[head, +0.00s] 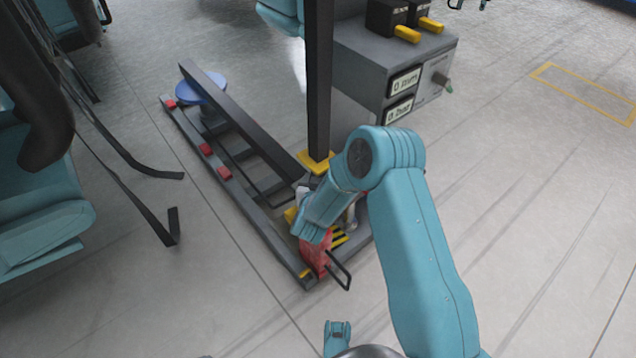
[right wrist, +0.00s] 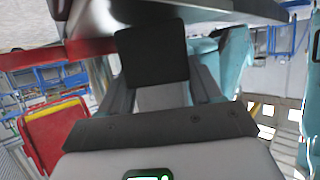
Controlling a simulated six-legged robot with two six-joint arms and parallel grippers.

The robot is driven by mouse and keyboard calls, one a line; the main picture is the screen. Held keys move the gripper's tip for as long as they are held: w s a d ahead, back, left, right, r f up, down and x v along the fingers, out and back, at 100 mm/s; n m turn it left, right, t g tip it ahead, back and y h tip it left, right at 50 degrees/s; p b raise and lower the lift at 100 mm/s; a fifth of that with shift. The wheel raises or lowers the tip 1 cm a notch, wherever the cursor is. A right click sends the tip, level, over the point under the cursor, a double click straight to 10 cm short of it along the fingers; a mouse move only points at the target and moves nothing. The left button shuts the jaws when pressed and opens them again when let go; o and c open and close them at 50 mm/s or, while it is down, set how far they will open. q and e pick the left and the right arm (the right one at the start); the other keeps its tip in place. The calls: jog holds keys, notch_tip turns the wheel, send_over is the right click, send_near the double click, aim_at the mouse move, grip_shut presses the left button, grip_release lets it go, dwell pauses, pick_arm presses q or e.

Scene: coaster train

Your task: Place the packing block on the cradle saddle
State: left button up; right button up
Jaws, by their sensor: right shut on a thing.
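My right gripper (right wrist: 163,80) is shut on a dark, square-faced block (right wrist: 150,52), which shows between its two grey fingers in the right wrist view. I take this to be the packing block. In the head view my right forearm reaches down-left over the near end of a low grey floor frame (head: 245,212) and hides the held block. A cradle saddle cannot be told for certain; yellow parts (head: 291,215) and a yellow-black striped piece (head: 339,238) show beside the forearm. Contact between the block and the frame cannot be seen. My left gripper is not in view.
A red piece with a black wire handle (head: 315,258) stands at the frame's near end. A black post (head: 319,80) rises beside the forearm. A grey cabinet (head: 370,62) stands behind. Teal seats (head: 45,225) with dark straps are at left. The floor at right is clear.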

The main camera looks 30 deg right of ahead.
jog(key=shift+a+f, duration=0.1)
jog(key=o, duration=1.2)
jog(key=shift+f, duration=0.15)
jog(key=o, duration=0.4)
jog(key=shift+r, duration=0.25)
